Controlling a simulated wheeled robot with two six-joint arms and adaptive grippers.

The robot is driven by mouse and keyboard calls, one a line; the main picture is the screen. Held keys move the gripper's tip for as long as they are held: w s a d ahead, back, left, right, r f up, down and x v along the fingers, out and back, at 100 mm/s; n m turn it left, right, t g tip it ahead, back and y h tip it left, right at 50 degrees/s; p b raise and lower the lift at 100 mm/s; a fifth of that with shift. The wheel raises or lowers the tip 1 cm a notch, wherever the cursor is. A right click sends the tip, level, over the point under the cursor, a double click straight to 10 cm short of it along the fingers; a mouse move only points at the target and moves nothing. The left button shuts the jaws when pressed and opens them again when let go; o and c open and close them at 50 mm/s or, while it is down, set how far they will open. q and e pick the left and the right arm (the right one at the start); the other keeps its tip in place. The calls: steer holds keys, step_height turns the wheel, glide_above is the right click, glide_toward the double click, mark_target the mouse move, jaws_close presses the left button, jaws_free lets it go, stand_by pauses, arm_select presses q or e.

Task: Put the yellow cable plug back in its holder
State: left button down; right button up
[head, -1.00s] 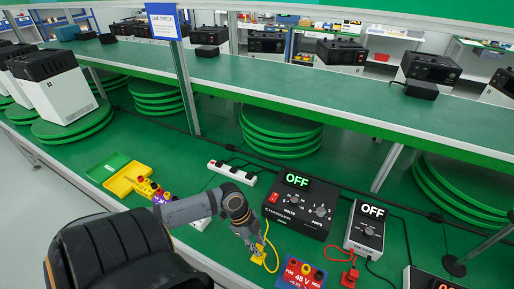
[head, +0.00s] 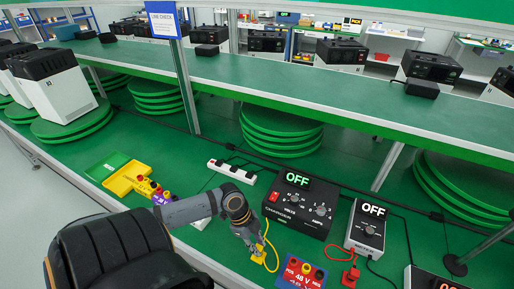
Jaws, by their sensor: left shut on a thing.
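My left gripper (head: 257,250) reaches down at the front of the green bench, in front of the black charger (head: 302,205). It is shut on the yellow cable plug, which is small and mostly hidden by the fingers. A yellow patch (head: 258,259) shows at the fingertips; I cannot tell whether it is the plug or its holder. The yellow cable (head: 275,258) curves from the charger side down beside the gripper. Whether the plug sits in a holder cannot be made out. My right gripper is not in view.
A blue and red 48 V block (head: 301,274) lies right of the gripper. A red plug (head: 350,277) with a red cable stands farther right, before a meter reading OFF (head: 366,230). A white power strip (head: 232,172) and yellow tray (head: 125,179) lie to the left.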

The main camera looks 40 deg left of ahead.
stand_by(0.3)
arm_select(q)
steer(key=c, duration=1.1)
jaws_free()
steer(key=shift+r+p, duration=3.65)
steer(key=shift+r, duration=0.15)
steer(key=shift+f, duration=0.1)
